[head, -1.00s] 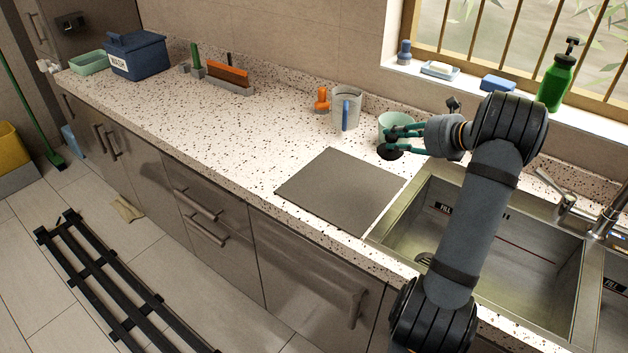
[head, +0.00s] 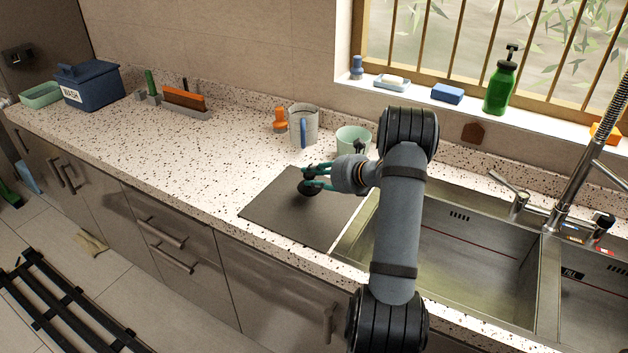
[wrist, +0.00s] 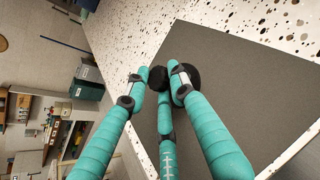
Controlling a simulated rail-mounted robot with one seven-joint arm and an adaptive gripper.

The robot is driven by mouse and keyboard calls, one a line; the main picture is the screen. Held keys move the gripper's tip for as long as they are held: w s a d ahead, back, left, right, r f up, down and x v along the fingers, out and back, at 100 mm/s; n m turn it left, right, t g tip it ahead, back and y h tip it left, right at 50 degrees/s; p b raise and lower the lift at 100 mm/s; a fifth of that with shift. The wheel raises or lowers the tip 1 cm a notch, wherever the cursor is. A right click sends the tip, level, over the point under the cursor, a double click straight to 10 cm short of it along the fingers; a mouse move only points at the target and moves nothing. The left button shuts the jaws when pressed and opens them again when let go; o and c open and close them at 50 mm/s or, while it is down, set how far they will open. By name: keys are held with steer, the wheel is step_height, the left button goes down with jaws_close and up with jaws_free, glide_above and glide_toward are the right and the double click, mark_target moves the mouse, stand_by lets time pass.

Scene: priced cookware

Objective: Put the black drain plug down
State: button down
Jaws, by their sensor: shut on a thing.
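My gripper (head: 312,178) is shut on the black drain plug (head: 307,189) and has it over the dark grey mat (head: 285,217) beside the sink. In the wrist view, the teal fingers (wrist: 160,84) close around the upper part of the black plug (wrist: 188,78), whose round disc shows behind them. The grey mat (wrist: 235,85) fills the ground behind the plug. I cannot tell whether the plug touches the mat or hangs just above it.
The steel sink (head: 455,245) lies to the right of the mat. A pale green cup (head: 350,136), a grey mug (head: 303,125) and an orange-topped item (head: 280,120) stand behind it. The speckled counter (head: 190,160) to the left is mostly clear.

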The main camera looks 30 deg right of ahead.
steer(key=shift+f, duration=1)
steer(key=shift+f, duration=0.15)
steer(key=c, duration=1.5)
jaws_free()
steer(key=shift+o, duration=0.2)
steer(key=b+v, duration=0.1)
steer(key=v, duration=1.1)
steer(key=shift+d, duration=0.1)
